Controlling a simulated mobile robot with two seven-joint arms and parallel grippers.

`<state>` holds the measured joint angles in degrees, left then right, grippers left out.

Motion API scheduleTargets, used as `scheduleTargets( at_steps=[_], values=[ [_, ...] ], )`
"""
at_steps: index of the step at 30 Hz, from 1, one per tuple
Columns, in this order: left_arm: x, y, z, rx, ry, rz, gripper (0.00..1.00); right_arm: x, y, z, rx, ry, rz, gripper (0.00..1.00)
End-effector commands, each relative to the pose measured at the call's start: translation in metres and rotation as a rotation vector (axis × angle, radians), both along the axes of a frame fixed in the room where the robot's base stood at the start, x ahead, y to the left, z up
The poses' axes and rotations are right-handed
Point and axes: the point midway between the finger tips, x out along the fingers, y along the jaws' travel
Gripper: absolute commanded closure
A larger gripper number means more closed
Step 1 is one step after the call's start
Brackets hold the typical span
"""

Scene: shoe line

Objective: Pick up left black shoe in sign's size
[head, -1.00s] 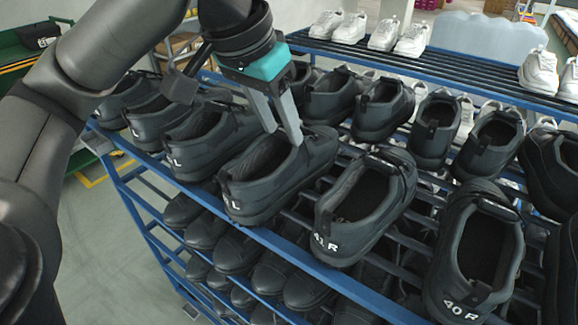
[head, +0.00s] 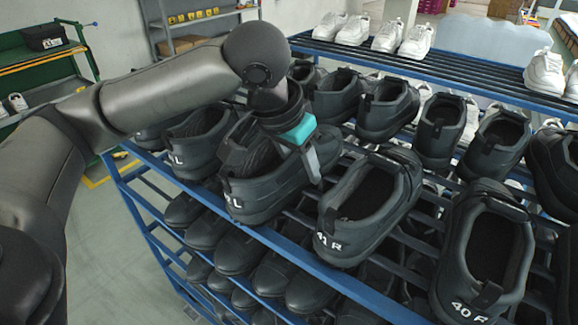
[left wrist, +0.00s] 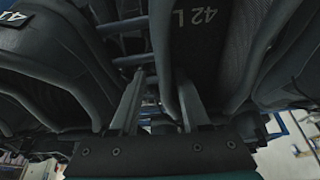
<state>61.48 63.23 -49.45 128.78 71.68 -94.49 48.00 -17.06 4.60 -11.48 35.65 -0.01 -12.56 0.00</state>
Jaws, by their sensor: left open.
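A black shoe marked L (head: 245,205) sits on the upper rack, its number hard to read in the head view. My left gripper (head: 312,165) is low over its right side, beside the 41 R shoe (head: 345,238). The left wrist view shows the open fingers (left wrist: 157,105) with a dark shoe wall (left wrist: 163,60) between them. The shoe to the right there reads 42 L (left wrist: 193,20) inside. Part of the L shoe's opening is hidden by my gripper. No size sign is in view, nor is my right gripper.
A 40 R shoe (head: 485,250) stands to the right; another L shoe (head: 190,145) stands to the left. More black shoes stand behind and below. White shoes (head: 415,40) are on a farther blue rack (head: 430,62). Gaps between the shoes are narrow.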

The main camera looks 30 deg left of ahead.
Motion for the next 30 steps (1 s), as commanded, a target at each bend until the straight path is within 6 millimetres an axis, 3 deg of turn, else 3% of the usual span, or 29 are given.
scheduleTargets(
  at_steps=[2,15,30],
  values=[
    [0.0,-0.0001,0.0003,0.0,0.0,0.0,0.53,-0.0005,0.0002,0.0001,0.0,0.001,-0.001,0.5],
    [-0.0002,-0.0001,0.0007,0.0,0.0,0.0,1.0,-0.0026,0.0001,-0.0001,0.0,0.005,-0.001,0.5],
    [-0.0001,-0.0001,0.0008,0.0,0.0,0.0,1.0,-0.0037,0.0001,-0.0002,0.0,0.007,-0.002,0.5]
  ],
)
